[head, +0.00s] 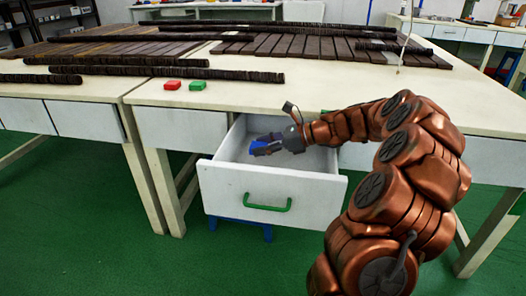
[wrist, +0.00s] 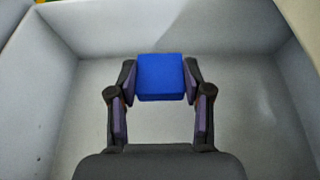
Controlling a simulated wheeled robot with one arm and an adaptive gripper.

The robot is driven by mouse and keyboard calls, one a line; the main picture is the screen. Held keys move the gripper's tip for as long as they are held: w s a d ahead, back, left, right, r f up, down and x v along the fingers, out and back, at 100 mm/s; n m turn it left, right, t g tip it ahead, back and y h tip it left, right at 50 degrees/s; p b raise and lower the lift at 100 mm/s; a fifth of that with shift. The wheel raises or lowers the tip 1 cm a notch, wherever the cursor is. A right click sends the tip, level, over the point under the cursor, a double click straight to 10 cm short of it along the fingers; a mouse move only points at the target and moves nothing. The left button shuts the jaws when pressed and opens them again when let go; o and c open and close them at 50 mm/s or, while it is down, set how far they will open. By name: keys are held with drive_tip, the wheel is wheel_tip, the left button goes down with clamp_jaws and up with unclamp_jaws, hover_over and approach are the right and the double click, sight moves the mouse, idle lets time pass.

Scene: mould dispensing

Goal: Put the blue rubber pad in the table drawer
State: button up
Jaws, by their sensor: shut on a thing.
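The blue rubber pad (wrist: 161,77) is held between the two fingers of my gripper (wrist: 161,85) in the wrist view. In the head view the blue pad (head: 260,148) shows at the tip of my gripper (head: 265,147), inside the open table drawer (head: 270,190). The drawer is white with a green handle and is pulled out from the table. In the wrist view the drawer's walls (wrist: 40,70) surround the gripper and pad. I cannot tell whether the pad touches the drawer floor (wrist: 160,125).
Rows of dark moulds (head: 290,46) cover the table's far part. A blue stool (head: 240,224) stands under the drawer.

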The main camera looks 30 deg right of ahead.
drive_tip(key=shift+a+f+p, duration=0.1)
drive_tip(key=shift+f+p, duration=0.3)
drive_tip(key=shift+f, duration=0.15)
